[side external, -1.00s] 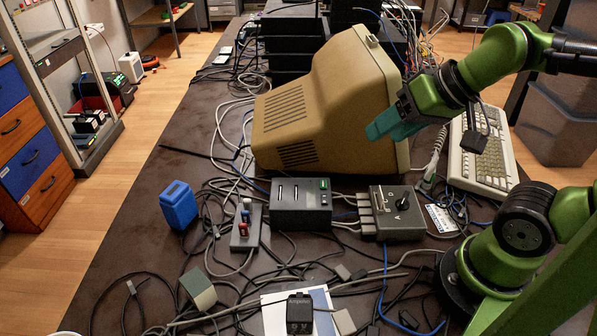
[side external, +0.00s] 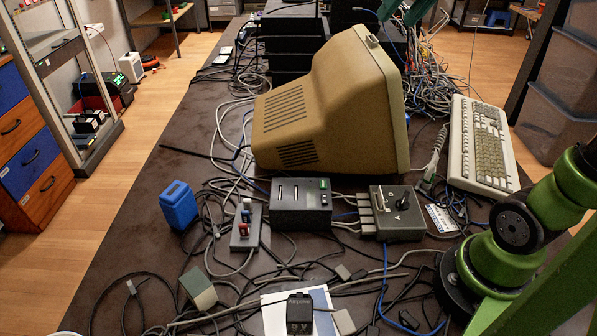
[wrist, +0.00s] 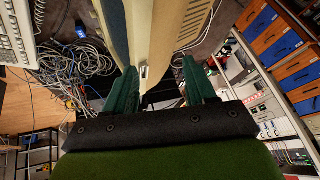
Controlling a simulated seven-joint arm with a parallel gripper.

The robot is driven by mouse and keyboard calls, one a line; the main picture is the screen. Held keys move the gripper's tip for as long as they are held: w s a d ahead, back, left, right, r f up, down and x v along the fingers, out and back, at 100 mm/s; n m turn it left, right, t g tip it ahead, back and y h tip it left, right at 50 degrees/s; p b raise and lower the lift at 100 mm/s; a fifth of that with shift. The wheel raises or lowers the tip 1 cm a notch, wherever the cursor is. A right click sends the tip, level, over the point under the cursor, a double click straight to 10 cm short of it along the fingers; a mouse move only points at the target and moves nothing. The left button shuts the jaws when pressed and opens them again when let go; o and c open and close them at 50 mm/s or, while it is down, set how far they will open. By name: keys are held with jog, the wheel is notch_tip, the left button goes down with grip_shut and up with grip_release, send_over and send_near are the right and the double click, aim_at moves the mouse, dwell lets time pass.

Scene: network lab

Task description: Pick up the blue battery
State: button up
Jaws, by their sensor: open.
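The blue battery (side external: 179,206) stands upright on the dark table, left of the grey box with slots, in the side external view. I cannot make it out in the wrist view. My gripper (side external: 403,12) shows only as teal fingers at the top edge of the side external view, high above and behind the monitor, far from the battery. In the wrist view my gripper (wrist: 162,82) has its two teal fingers wide apart, with nothing held between them. The monitor's casing lies beyond the fingers there.
A beige monitor (side external: 330,110) stands large in the middle of the table. A keyboard (side external: 482,145) lies to its right. A slotted grey box (side external: 301,204), a dial box (side external: 398,213) and a small switch block (side external: 246,228) stand in front. Loose cables cover much of the tabletop around the battery.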

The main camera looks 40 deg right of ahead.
jog(key=w+d+f+m+g+h, duration=0.1)
jog(key=d+f, duration=0.1)
jog(key=d, duration=1)
jog(key=w+d+f+m+g+h, duration=0.1)
jog(key=d+f+g, duration=0.1)
jog(key=d, duration=1)
jog(key=shift+n, duration=0.3)
jog(key=s+a+x, duration=0.1)
jog(key=x, duration=0.8)
jog(key=s+a+f+x, duration=0.1)
jog(key=s+x, duration=0.1)
jog(key=x, duration=0.8)
jog(key=s+a+f+x, duration=0.1)
jog(key=a+x, duration=0.1)
jog(key=x, duration=0.7)
jog(key=shift+s+d+f, duration=0.1)
jog(key=shift+s+f, duration=0.1)
jog(key=shift+f, duration=0.05)
jog(key=shift+t, duration=0.3)
jog(key=shift+x, duration=2.85)
jog(key=shift+w+r, duration=0.1)
grip_shut()
